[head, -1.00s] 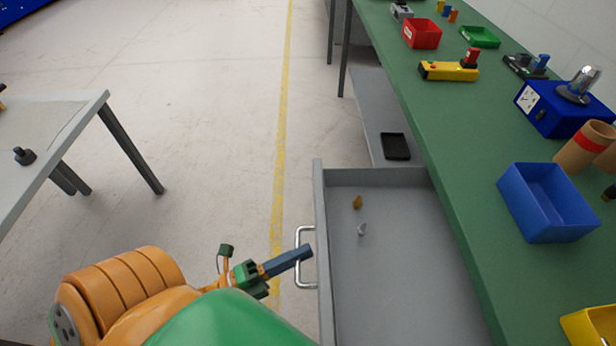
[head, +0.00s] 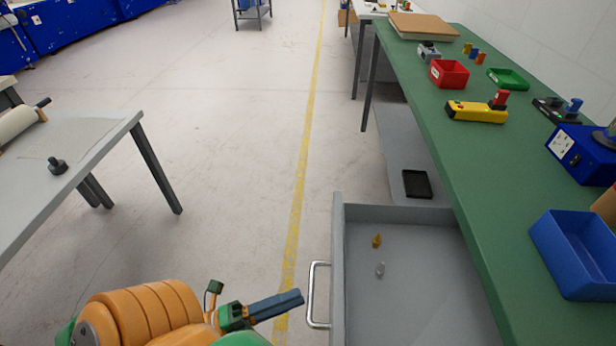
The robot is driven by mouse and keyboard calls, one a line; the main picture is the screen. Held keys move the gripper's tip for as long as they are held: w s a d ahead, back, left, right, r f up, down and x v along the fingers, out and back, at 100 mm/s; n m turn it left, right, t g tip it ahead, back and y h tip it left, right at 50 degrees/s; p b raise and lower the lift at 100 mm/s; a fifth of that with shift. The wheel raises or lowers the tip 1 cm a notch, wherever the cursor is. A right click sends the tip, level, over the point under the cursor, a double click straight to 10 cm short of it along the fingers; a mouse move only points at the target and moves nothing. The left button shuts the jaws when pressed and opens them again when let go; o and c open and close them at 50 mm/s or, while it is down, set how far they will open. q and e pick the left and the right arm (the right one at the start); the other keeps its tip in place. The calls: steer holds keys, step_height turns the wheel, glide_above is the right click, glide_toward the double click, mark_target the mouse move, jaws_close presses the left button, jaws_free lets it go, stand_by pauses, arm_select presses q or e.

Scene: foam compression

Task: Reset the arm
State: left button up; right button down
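My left arm comes in at the bottom of the head view, with an orange ribbed section and a green part. My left gripper (head: 275,306) points right, its dark blue-grey fingers lying close together just left of the metal drawer handle (head: 316,296). The fingers look apart from the handle. I cannot tell whether they are fully closed, and I see nothing held. The grey drawer (head: 338,262) stands open under the green workbench (head: 440,140). My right gripper is out of the picture.
A blue bin (head: 577,255), a red bin (head: 449,73) and a yellow device (head: 476,111) sit on the bench. A grey table (head: 88,158) stands left. The floor between is clear.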

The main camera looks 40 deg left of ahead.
arm_select(q)
steer(key=shift+v, duration=1.15)
